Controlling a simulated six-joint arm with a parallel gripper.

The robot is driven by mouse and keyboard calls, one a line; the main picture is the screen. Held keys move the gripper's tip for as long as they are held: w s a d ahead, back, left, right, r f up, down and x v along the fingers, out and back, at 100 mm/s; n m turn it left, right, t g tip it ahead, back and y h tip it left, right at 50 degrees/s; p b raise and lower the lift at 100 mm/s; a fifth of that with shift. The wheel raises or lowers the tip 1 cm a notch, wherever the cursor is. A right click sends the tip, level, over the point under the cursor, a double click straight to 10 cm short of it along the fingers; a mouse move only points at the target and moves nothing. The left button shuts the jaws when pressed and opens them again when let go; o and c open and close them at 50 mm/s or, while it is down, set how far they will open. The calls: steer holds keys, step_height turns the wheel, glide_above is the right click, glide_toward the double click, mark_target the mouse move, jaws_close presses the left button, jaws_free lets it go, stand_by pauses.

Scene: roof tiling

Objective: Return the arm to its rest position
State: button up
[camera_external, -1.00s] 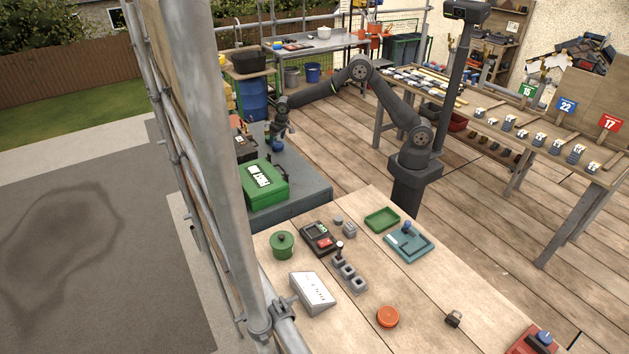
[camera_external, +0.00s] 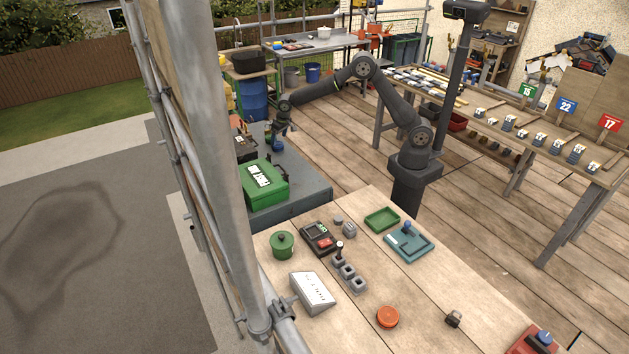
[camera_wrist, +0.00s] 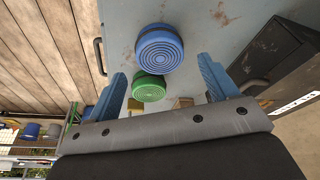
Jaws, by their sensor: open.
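My gripper (camera_external: 279,135) is at the end of the outstretched arm, above the grey metal bench (camera_external: 318,188) at the left of the middle in the external view. In the wrist view my gripper (camera_wrist: 164,82) shows two blue fingers held wide apart, with nothing between them. A blue round ribbed object (camera_wrist: 160,50) lies past the fingertips, and a green one (camera_wrist: 149,88) lies next to it, partly overlapped. In the external view the blue object (camera_external: 277,146) is a small shape just below the gripper.
A green case (camera_external: 265,186) stands on the bench in front of the gripper, with a black box (camera_external: 246,150) beside it. A scaffold pole (camera_external: 215,170) rises at the left. A wooden table (camera_external: 430,300) with several small items is at the front. The plank floor is largely free.

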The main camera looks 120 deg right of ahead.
mark_target(278, 143)
steer(key=w+v, duration=0.1)
steer(key=v, duration=0.6)
steer(key=x, duration=0.8)
steer(key=s+x, duration=0.1)
steer(key=x, duration=0.2)
steer(key=shift+f, duration=0.45)
step_height(278, 143, up, 4)
steer(key=shift+d+r, duration=0.1)
steer(key=shift+r, duration=0.05)
steer(key=s+d+r, duration=0.3)
steer(key=s+r, duration=0.8)
steer(key=r, duration=0.1)
steer(key=shift+w+a+f+n+t+y, duration=0.2)
steer(key=shift+w+a+n, duration=1.1)
steer(key=shift+w+a, duration=3.75)
steer(key=shift+w+a+r+n+t+y, duration=0.2)
steer(key=shift+w+a+n, duration=1.85)
steer(key=shift+a, duration=5.3)
steer(key=shift+w+a+f+n+t+y, duration=0.2)
steer(key=shift+w+a+n+t+y, duration=0.25)
steer(key=shift+w+a, duration=5)
